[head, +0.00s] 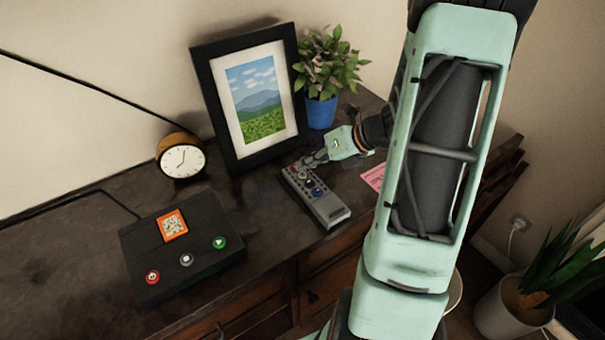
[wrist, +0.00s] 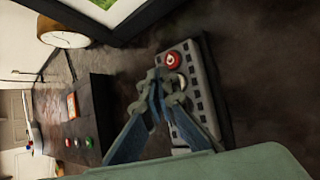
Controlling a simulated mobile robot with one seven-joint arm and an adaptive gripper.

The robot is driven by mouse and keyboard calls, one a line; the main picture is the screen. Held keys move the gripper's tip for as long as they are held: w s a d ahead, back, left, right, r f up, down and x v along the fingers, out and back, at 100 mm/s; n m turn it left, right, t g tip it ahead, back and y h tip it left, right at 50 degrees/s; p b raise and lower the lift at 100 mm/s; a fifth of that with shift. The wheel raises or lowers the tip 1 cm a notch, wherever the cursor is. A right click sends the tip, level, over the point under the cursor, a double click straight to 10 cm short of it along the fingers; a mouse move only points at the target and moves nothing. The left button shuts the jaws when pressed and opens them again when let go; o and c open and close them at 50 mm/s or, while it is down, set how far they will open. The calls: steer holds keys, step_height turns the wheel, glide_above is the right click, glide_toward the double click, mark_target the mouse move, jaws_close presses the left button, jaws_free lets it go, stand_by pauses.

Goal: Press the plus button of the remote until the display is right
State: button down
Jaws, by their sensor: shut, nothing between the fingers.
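The grey remote (head: 331,211) lies on the dark dresser top in front of the picture frame, with several buttons on its face. In the wrist view the remote (wrist: 213,100) shows a round red button (wrist: 172,60) near one end. My gripper (head: 309,162) is shut and empty, its fingertips over that end of the remote. In the wrist view the gripper tips (wrist: 165,86) overlap the remote's face just beside the red button. I cannot tell whether they touch it. The plus button is not legible, and the fingers may cover it. No readable display shows on the remote.
A black box (head: 205,262) with an orange patterned square (head: 173,225) and red, white and green buttons sits at left. A clock (head: 182,158), framed picture (head: 256,96) and blue plant pot (head: 321,111) stand behind. A pink note (head: 373,177) lies right of the remote.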

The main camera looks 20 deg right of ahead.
mark_target(305, 175)
stand_by(0.3)
steer(key=shift+f, duration=0.45)
steer(key=shift+f+b, duration=0.45)
stand_by(0.6)
steer(key=shift+r+p, duration=0.9)
steer(key=shift+p, duration=0.05)
steer(key=shift+r, duration=0.1)
step_height(305, 175, up, 5)
steer(key=p, duration=0.5)
stand_by(0.7)
